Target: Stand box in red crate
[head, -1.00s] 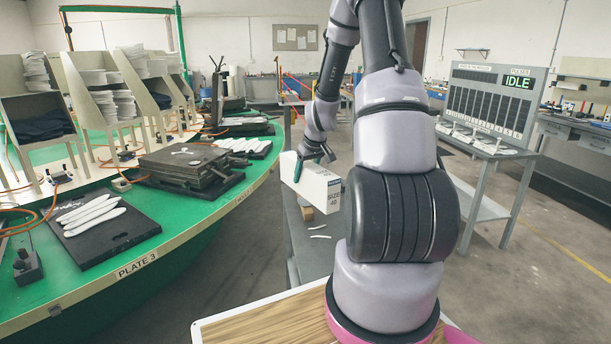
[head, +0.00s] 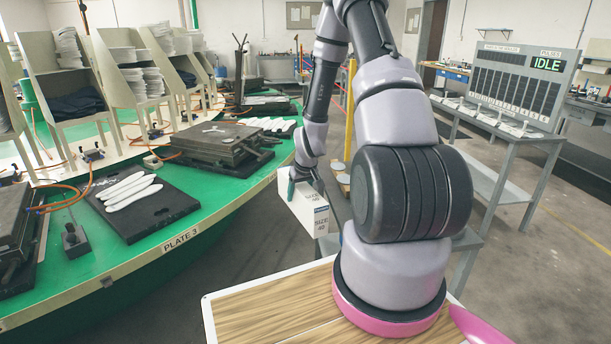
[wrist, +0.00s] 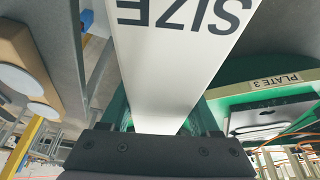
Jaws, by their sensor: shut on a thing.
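A white box (head: 309,211) with "SIZE 40" printed on it is held in my gripper (head: 304,176). In the head view it hangs in the air beside the green carousel, above the near end of the grey bench, slightly tilted. In the wrist view the box (wrist: 170,70) fills the middle, its "SIZE" lettering upside down, with the green fingers of my gripper (wrist: 165,118) on both sides of it. The red crate cannot be made out in any view.
The green carousel table (head: 150,290) marked PLATE 3 takes up the left, with a black mat (head: 165,208) bearing white insoles. A grey display stand (head: 505,160) reading IDLE is at the right. A wooden-topped surface (head: 275,310) lies in front. Open floor shows at the right.

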